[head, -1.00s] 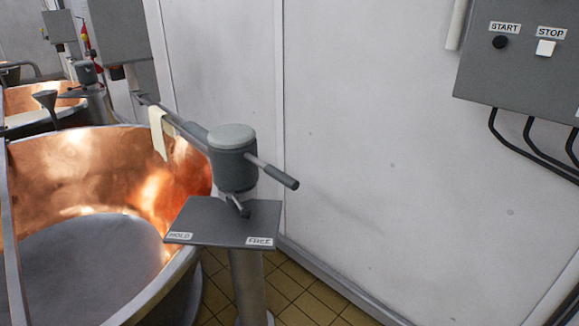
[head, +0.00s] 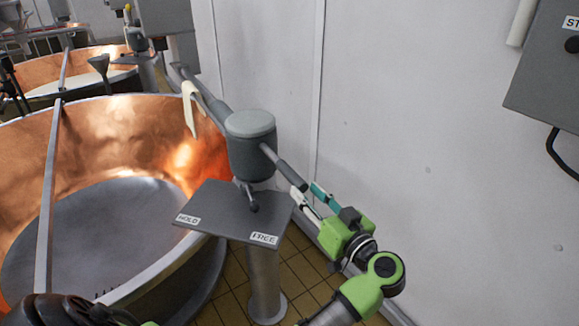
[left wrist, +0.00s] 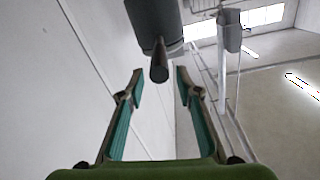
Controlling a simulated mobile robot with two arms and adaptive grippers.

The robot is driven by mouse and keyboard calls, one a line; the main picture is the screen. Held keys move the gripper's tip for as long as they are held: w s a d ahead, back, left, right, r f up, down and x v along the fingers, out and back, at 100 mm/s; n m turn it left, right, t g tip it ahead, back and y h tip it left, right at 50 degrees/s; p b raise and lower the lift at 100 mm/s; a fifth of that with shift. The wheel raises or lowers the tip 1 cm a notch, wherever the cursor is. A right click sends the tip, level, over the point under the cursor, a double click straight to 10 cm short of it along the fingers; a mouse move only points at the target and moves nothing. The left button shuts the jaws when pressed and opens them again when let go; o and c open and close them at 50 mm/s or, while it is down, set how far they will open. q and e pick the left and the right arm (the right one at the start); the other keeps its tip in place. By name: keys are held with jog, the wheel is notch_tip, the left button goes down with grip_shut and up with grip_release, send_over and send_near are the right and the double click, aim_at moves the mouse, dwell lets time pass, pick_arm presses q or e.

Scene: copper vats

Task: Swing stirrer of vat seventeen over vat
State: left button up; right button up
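The stirrer post (head: 250,145) stands beside a copper vat (head: 135,125); no vat number is readable. Its grey arm (head: 211,103) runs back along the wall side of the vat, with a cream cloth (head: 190,105) hanging over it. A dark handle (head: 291,174) sticks out of the post on the other side. A small lever (head: 252,199) on the plate points nearer FREE than HOLD. My left gripper (head: 311,197) is open by the handle's end. In the left wrist view the handle tip (left wrist: 159,68) shows between the open fingertips (left wrist: 159,75).
A plate (head: 222,212) labelled HOLD and FREE sits on the pedestal below the post. A white wall (head: 400,110) is close behind the handle. A grey control box (head: 545,85) hangs at the right. A flat bar (head: 47,195) spans the vat; other vats (head: 95,55) stand behind.

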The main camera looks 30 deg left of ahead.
aim_at(286, 167)
pick_arm(q)
jog(key=p+x, duration=0.2)
jog(key=x, duration=0.9)
jog(key=shift+w, duration=0.15)
jog(key=shift+w+a, duration=0.1)
jog(key=shift+a, duration=0.05)
grip_shut()
